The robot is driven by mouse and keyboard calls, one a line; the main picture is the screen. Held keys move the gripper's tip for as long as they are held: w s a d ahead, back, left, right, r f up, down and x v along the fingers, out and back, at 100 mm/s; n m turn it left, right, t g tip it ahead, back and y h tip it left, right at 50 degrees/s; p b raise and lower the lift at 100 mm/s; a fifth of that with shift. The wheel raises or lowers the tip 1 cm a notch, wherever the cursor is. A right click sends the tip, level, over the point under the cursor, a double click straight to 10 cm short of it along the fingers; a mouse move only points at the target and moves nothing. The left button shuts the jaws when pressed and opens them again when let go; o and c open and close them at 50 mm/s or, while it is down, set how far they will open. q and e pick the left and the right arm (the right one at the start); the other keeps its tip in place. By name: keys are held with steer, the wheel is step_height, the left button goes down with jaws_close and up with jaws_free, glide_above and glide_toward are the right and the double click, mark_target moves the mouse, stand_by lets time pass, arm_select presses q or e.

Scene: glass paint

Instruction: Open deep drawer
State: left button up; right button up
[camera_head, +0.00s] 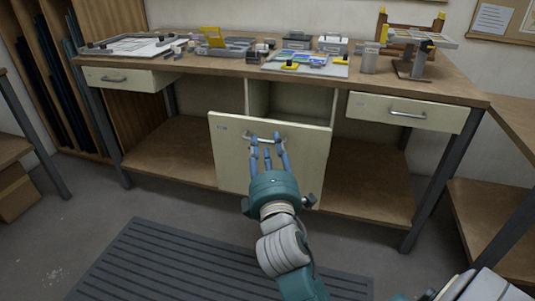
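The deep drawer (225,160) has a tall pale front under the middle of the workbench. It stands out from its cabinet, and part of the space behind its top edge shows. Its metal bar handle (265,138) is near the top of the front. My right gripper (268,146) is at this handle, with its blue fingers reaching up to the bar and overlapping it. The fingers look spread along the bar; whether they are closed around it cannot be told. My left gripper is not in view.
Shallow drawers sit at the left (125,79) and right (405,112) of the workbench (205,72). Trays and tools cover the bench top. A lower shelf (180,150) runs behind the deep drawer. A ribbed dark mat (160,260) lies on the floor in front.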

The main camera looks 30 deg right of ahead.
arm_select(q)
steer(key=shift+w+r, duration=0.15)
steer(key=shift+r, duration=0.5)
arm_select(e)
steer(key=shift+v, duration=1.1)
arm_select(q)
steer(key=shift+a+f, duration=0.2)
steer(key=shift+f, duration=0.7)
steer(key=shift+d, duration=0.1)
arm_select(e)
steer(key=shift+f, duration=0.1)
